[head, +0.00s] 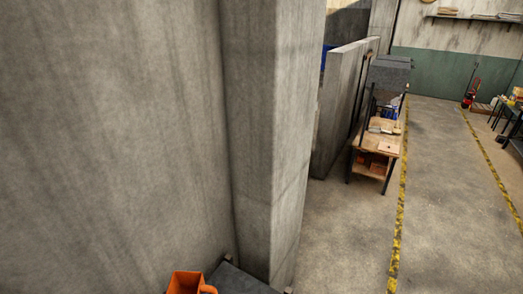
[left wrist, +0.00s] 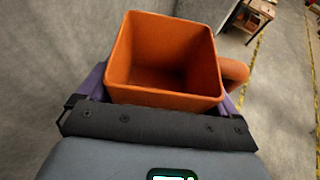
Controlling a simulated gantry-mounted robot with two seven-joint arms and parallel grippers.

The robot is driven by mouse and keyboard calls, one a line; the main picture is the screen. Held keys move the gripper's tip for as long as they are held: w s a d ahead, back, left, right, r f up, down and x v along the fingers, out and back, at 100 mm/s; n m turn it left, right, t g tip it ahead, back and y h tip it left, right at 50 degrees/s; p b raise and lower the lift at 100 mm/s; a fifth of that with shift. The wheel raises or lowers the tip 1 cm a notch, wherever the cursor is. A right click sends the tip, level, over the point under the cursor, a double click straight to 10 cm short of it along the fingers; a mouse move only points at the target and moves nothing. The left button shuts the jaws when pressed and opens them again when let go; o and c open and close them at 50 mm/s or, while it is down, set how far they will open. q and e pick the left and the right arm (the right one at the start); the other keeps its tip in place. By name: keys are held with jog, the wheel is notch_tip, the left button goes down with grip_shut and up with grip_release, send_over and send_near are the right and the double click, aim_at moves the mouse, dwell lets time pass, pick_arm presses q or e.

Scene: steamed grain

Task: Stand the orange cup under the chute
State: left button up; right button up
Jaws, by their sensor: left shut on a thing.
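The orange cup (head: 183,284) is at the bottom edge of the head view, cut off below, with its handle on the right. In the left wrist view the cup (left wrist: 165,98) is square-mouthed, and its inside looks empty. My left gripper (left wrist: 160,93) is shut on the cup, with purple fingers at its two sides and a dark palm plate in front. The cup's base is hidden, so I cannot tell if it touches anything below. I cannot make out a chute with certainty. My right gripper is not in view.
A concrete wall (head: 110,130) fills the left. A wooden workbench (head: 378,142) with a grey box (head: 390,72) above it stands farther off. The floor (head: 345,240) to the right is open.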

pick_arm(q)
jog(key=shift+s+a+r+p, duration=0.2)
jog(key=shift+a+r+p, duration=0.1)
jog(key=shift+r+p, duration=0.1)
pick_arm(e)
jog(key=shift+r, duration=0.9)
pick_arm(q)
jog(key=shift+f, duration=0.1)
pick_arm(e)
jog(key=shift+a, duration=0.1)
